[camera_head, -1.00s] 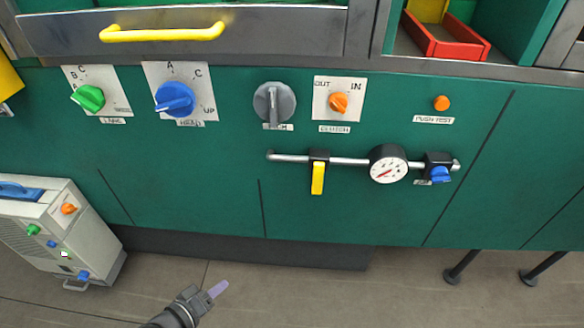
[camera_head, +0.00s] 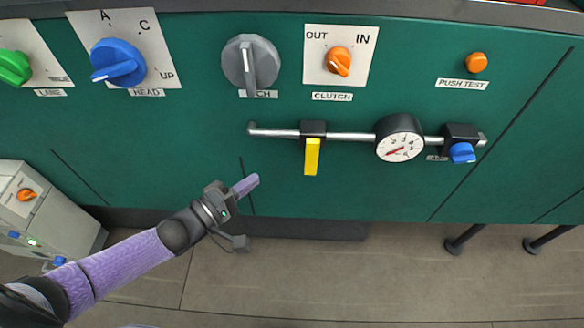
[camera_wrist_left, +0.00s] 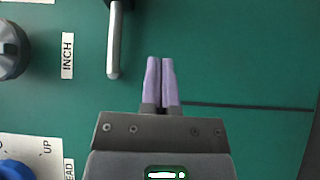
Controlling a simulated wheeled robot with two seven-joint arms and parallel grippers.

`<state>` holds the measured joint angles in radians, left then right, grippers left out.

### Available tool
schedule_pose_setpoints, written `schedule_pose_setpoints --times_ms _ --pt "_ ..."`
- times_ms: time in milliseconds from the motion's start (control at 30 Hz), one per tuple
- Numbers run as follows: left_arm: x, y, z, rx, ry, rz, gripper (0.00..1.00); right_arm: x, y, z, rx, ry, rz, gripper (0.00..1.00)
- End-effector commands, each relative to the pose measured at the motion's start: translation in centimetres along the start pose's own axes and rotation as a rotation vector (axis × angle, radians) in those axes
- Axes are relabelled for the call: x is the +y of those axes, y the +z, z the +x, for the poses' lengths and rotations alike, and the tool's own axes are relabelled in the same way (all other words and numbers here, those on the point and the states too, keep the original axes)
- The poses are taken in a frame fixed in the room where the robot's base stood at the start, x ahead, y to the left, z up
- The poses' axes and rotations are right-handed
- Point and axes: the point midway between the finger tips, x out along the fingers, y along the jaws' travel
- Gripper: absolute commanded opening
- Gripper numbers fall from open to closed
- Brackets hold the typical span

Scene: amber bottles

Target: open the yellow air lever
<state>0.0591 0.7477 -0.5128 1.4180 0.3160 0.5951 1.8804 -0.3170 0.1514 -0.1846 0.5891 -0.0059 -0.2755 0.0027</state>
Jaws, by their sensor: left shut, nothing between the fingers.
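The yellow air lever (camera_head: 312,156) hangs straight down from a black valve block (camera_head: 313,129) on a silver pipe (camera_head: 350,136) along the green panel. My left gripper (camera_head: 252,182) is below and to the left of the lever, apart from it, with its purple fingers shut and empty. In the left wrist view the closed fingertips (camera_wrist_left: 160,62) point at the green panel. The pipe's rounded end (camera_wrist_left: 113,72) shows there at the upper left of the fingers. The yellow lever is not visible in the wrist view. My right gripper is not in view.
A round gauge (camera_head: 400,138) and a blue knob (camera_head: 462,152) sit on the pipe to the right. Above are a grey knob (camera_head: 250,64), an orange clutch knob (camera_head: 339,61) and an orange button (camera_head: 477,62).

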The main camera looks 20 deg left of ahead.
Motion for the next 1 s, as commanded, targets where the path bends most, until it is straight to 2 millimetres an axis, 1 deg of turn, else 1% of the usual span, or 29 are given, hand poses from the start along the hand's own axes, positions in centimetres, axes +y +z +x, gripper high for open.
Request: schedule_pose_setpoints --times_ms 33,200,267,400,600,1000 --pt "-0.4 0.0 1.1 0.0 0.003 -0.002 0.0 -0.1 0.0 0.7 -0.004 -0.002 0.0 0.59" --pt "-0.5 0.0 4.9 0.0 0.001 -0.002 0.0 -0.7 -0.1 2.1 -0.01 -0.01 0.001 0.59" --pt "-0.5 0.0 6.1 0.0 0.001 -0.002 0.0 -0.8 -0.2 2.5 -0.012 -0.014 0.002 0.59" --pt "-0.2 1.8 7.6 0.0 0.001 -0.004 0.0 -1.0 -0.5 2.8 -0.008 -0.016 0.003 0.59" --pt "-0.1 2.8 8.7 0.0 -0.001 0.0 0.0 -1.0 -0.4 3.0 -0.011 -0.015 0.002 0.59" --pt "-0.1 2.9 8.7 0.0 0.002 -0.004 0.0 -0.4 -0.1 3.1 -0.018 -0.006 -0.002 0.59"
